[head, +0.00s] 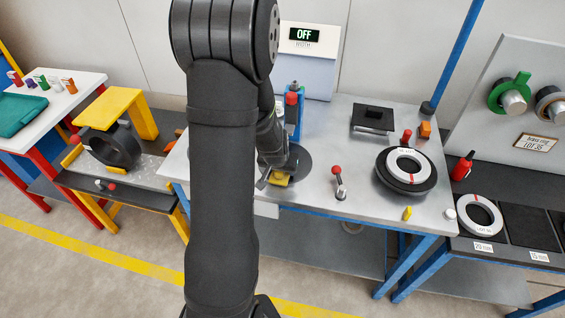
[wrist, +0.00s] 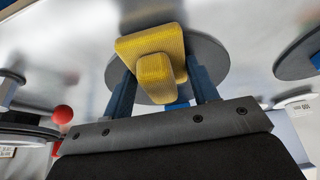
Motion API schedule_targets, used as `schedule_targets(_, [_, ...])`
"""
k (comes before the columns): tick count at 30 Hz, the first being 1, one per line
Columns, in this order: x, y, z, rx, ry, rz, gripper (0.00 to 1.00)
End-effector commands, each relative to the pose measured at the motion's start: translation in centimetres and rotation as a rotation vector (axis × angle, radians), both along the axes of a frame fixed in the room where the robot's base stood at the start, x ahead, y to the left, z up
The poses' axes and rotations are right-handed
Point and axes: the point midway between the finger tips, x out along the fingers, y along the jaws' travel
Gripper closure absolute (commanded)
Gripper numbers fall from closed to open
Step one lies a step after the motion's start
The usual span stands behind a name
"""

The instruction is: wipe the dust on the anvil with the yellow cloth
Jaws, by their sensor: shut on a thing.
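My gripper (wrist: 163,88) is shut on the yellow cloth (wrist: 148,46), which sits folded and bulky between the two blue fingers. In the head view the cloth (head: 280,179) shows small and low over the bench, beside a dark grey round disc (head: 298,160). This disc (wrist: 212,56) lies directly behind the cloth in the wrist view and may be the anvil. Whether the cloth touches it I cannot tell. My arm hides part of the disc and the area left of it. No dust can be made out.
A blue and red press-like device (head: 292,105) stands behind the disc, before an "OFF" display (head: 304,35). A red-knobbed lever (head: 339,183) is to the right. Farther right, a white ring lies on a black turntable (head: 384,184). Bare bench lies between.

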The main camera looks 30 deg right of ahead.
Motion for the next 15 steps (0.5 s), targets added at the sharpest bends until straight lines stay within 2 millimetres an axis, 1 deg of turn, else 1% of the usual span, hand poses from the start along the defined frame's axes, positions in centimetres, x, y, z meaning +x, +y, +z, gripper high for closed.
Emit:
schedule_targets(2, [-0.6,0.6,0.0,0.000,0.001,0.001,0.67])
schedule_targets(4, [-0.5,0.5,0.4,-0.001,0.000,0.000,0.67])
schedule_targets(6, [-0.4,0.4,2.5,-0.003,-0.007,0.000,0.67])
schedule_targets(15, [-0.4,0.5,5.0,0.000,-0.002,0.002,0.67])
